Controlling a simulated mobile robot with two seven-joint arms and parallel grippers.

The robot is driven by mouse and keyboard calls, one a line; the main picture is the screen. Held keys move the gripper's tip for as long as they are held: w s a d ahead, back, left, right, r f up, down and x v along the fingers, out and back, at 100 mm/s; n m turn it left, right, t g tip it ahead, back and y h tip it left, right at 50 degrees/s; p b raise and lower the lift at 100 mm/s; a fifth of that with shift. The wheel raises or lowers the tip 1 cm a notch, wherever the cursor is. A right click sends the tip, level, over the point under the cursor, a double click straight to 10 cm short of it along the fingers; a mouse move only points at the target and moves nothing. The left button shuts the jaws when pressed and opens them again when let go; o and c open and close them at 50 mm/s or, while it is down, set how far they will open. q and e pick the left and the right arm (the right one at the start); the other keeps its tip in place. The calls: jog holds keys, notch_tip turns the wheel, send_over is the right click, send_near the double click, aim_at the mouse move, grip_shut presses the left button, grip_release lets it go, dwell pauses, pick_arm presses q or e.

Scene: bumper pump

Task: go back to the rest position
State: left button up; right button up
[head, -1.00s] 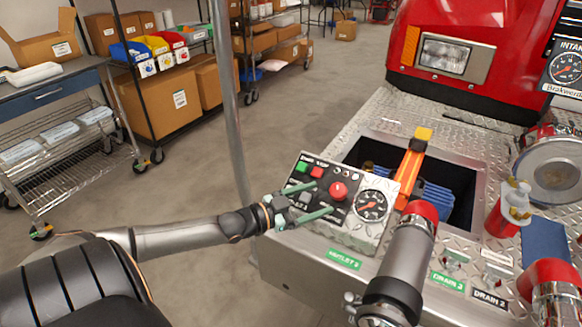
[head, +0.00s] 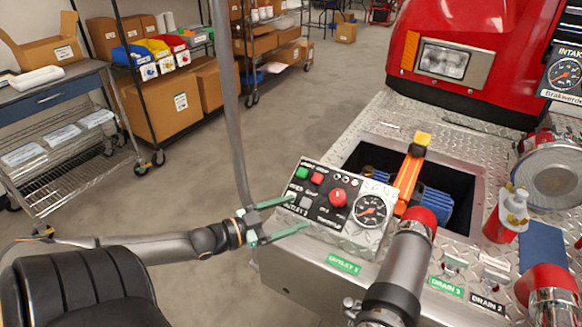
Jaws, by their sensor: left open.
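My left gripper (head: 286,218) comes in from the left and is open, with its two green fingers spread and nothing between them. It is at the left edge of the control panel (head: 345,239), just left of its buttons. Whether a fingertip touches the panel, I cannot tell. My right gripper is not in view.
A grey pole (head: 232,110) stands behind my left gripper. Shelves and a cart (head: 65,130) are at the left, with clear floor between.

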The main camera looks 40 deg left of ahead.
pick_arm(q)
jog(key=s+d+f+n+g+y+p, duration=0.1)
jog(key=s+d+f+n+g+p, duration=0.1)
jog(key=s+d+f, duration=0.5)
jog(key=s+d+f+n+g+y+p, duration=0.1)
jog(key=s+d+f+g, duration=0.4)
jog(key=d, duration=0.9)
notch_tip(320, 180, down, 4)
jog(key=shift+s+d+f+n+y+p, duration=0.35)
jog(key=shift+s+n, duration=0.35)
jog(key=shift+s, duration=0.5)
jog(key=shift+r, duration=0.1)
dwell(1.7)
